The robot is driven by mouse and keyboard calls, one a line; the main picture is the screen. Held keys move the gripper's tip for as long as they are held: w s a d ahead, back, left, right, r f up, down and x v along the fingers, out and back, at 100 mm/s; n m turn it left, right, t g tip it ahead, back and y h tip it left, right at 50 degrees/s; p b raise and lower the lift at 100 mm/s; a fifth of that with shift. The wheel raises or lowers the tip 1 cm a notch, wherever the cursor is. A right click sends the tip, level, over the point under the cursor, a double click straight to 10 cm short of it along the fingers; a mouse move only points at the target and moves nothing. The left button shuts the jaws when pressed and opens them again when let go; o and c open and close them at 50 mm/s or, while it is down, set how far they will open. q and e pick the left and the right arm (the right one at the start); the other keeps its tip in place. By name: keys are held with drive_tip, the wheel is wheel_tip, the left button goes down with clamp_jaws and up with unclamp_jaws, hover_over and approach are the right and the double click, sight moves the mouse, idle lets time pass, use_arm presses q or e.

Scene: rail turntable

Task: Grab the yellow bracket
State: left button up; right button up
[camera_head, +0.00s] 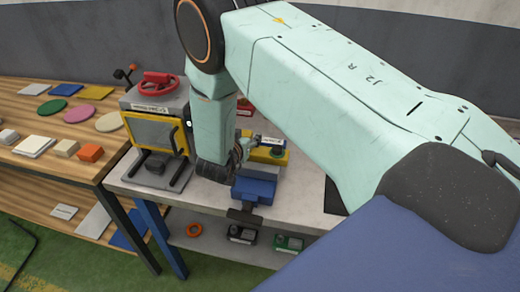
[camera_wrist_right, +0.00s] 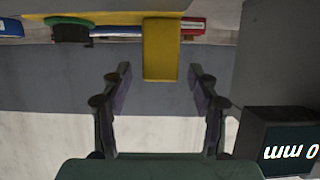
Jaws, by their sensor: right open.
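The yellow piece, which looks like the bracket, shows in the right wrist view (camera_wrist_right: 160,50) as a flat yellow block. It lies ahead of my open right gripper (camera_wrist_right: 159,72), roughly centred between the fingertips, with a small gap and nothing held. In the head view, yellow (camera_head: 268,154) shows just beyond the blue vise, beside my right gripper (camera_head: 258,143), which partly covers it. Its full shape is hidden there. My left gripper is not in view.
The blue vise (camera_head: 254,188) stands on the grey bench (camera_head: 305,198). A yellow-framed machine with a red handwheel (camera_head: 158,83) is left of my right arm. A dark digital display (camera_wrist_right: 291,150) is close at the right in the wrist view. A wooden table (camera_head: 60,112) holds several coloured pieces.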

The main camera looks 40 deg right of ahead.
drive_tip(key=shift+x, duration=1)
drive_tip(key=shift+s+r, duration=0.1)
drive_tip(key=shift+s, duration=0.05)
drive_tip(key=shift+c, duration=0.8)
drive_tip(key=shift+w+a, duration=0.1)
drive_tip(key=shift+w, duration=0.1)
drive_tip(key=c, duration=0.4)
drive_tip(key=shift+s, duration=0.15)
drive_tip(key=c, duration=0.7)
clamp_jaws()
drive_tip(key=shift+w, duration=0.2)
